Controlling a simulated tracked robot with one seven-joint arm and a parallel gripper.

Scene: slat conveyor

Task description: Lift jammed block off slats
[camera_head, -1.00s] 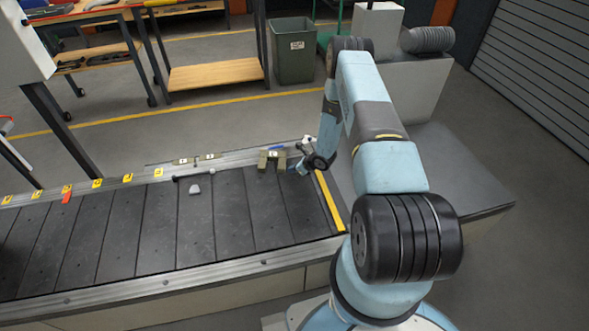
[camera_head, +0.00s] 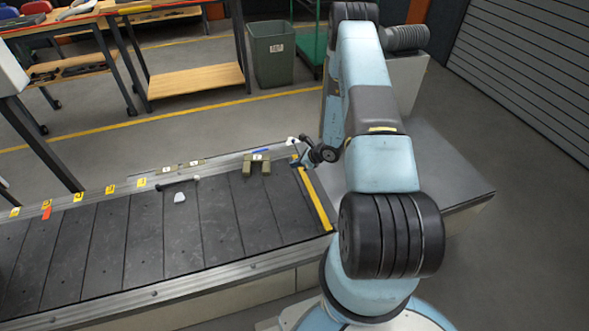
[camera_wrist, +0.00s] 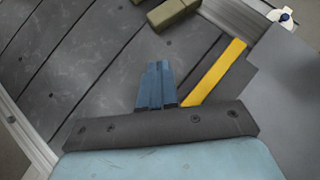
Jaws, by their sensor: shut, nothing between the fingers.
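A small pale grey block (camera_head: 179,197) lies on the dark slats (camera_head: 183,240) of the conveyor, close to a thin black bar (camera_head: 178,185). An olive piece with two blocky legs and a white label (camera_head: 256,165) sits at the far rail, near the conveyor's right end. I cannot tell which of these is jammed. My gripper (camera_head: 295,164) is right of the olive piece, near the yellow end stripe. In the wrist view its blue fingers (camera_wrist: 157,72) are together and empty over the slats. Part of the olive piece (camera_wrist: 172,12) shows at the top there, apart from the fingers.
The yellow stripe (camera_head: 314,200) marks the right end, beside a grey surface (camera_head: 430,180). A bin (camera_head: 272,55) and workbenches stand behind.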

